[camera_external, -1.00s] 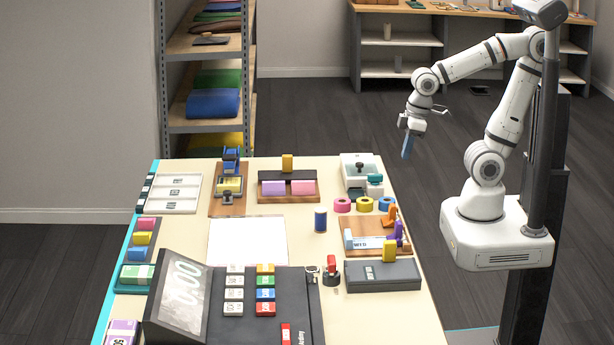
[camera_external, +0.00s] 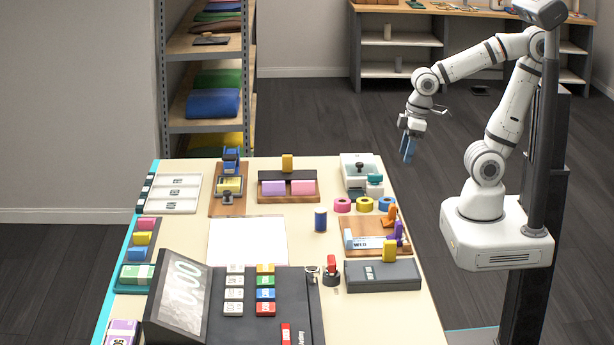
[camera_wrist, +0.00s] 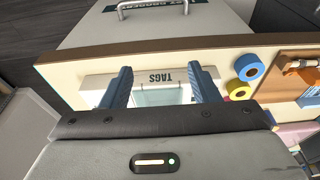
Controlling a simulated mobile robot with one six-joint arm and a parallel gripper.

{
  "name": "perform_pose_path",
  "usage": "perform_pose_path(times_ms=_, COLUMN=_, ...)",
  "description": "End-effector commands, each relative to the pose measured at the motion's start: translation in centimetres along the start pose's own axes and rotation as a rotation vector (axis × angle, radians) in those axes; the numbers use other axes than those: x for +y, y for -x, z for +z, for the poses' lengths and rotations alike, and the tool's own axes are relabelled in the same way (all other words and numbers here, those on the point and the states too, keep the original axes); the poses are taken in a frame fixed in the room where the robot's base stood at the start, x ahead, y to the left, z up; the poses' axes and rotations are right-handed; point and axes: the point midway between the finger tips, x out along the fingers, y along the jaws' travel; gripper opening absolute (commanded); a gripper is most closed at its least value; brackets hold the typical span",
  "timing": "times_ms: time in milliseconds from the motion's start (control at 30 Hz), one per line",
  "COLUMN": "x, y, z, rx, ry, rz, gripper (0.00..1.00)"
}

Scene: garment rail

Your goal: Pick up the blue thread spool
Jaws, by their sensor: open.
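The blue thread spool (camera_external: 320,219) stands upright on the table (camera_external: 200,315), right of a white sheet. It does not show in the wrist view. My gripper (camera_external: 408,150) hangs in the air beyond the table's right edge, above and to the right of the spool and well apart from it. In the wrist view my gripper (camera_wrist: 160,85) has its two blue fingers apart with nothing between them.
Tape rolls (camera_external: 364,204) and a wooden tray with small tools (camera_external: 372,238) lie between the spool and the table's right edge. A dark till (camera_external: 182,295) stands in front. A white tub (camera_external: 357,170) stands at the back right.

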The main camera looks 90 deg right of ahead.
Motion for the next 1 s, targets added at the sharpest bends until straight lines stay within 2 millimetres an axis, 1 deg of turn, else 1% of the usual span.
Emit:
perform_pose_path(times_ms=67, x=0.0, y=0.0, z=-0.1, rx=0.000, ry=-0.001, rz=0.000, gripper=0.55)
perform_pose_path(times_ms=167, x=-0.4, y=0.4, z=-1.0, rx=-0.006, ry=-0.014, rz=-0.003, gripper=0.55)
perform_pose_path(times_ms=267, x=-1.3, y=1.1, z=-3.4, rx=-0.023, ry=-0.055, rz=-0.010, gripper=0.55)
perform_pose_path(times_ms=367, x=-3.2, y=1.9, z=-7.1, rx=-0.049, ry=-0.123, rz=-0.016, gripper=0.55)
perform_pose_path(times_ms=400, x=-4.1, y=2.1, z=-8.7, rx=-0.059, ry=-0.154, rz=-0.018, gripper=0.55)
perform_pose_path(times_ms=467, x=-5.6, y=2.2, z=-11.0, rx=-0.077, ry=-0.202, rz=-0.018, gripper=0.55)
perform_pose_path(times_ms=500, x=-6.8, y=2.1, z=-12.4, rx=-0.089, ry=-0.233, rz=-0.017, gripper=0.55)
perform_pose_path(times_ms=567, x=-8.6, y=2.0, z=-14.6, rx=-0.105, ry=-0.281, rz=-0.015, gripper=0.55)
perform_pose_path(times_ms=600, x=-9.8, y=1.8, z=-15.9, rx=-0.116, ry=-0.312, rz=-0.012, gripper=0.55)
perform_pose_path(times_ms=667, x=-11.9, y=1.4, z=-17.8, rx=-0.132, ry=-0.359, rz=-0.006, gripper=0.55)
perform_pose_path(times_ms=700, x=-13.3, y=1.0, z=-18.9, rx=-0.142, ry=-0.391, rz=-0.002, gripper=0.55)
perform_pose_path(times_ms=767, x=-15.6, y=0.3, z=-20.5, rx=-0.157, ry=-0.437, rz=0.007, gripper=0.55)
perform_pose_path(times_ms=833, x=-18.3, y=-0.6, z=-22.1, rx=-0.173, ry=-0.491, rz=0.019, gripper=0.55)
perform_pose_path(times_ms=900, x=-21.0, y=-1.6, z=-23.3, rx=-0.188, ry=-0.542, rz=0.032, gripper=0.55)
perform_pose_path(times_ms=1000, x=-24.3, y=-3.0, z=-24.5, rx=-0.202, ry=-0.604, rz=0.049, gripper=0.55)
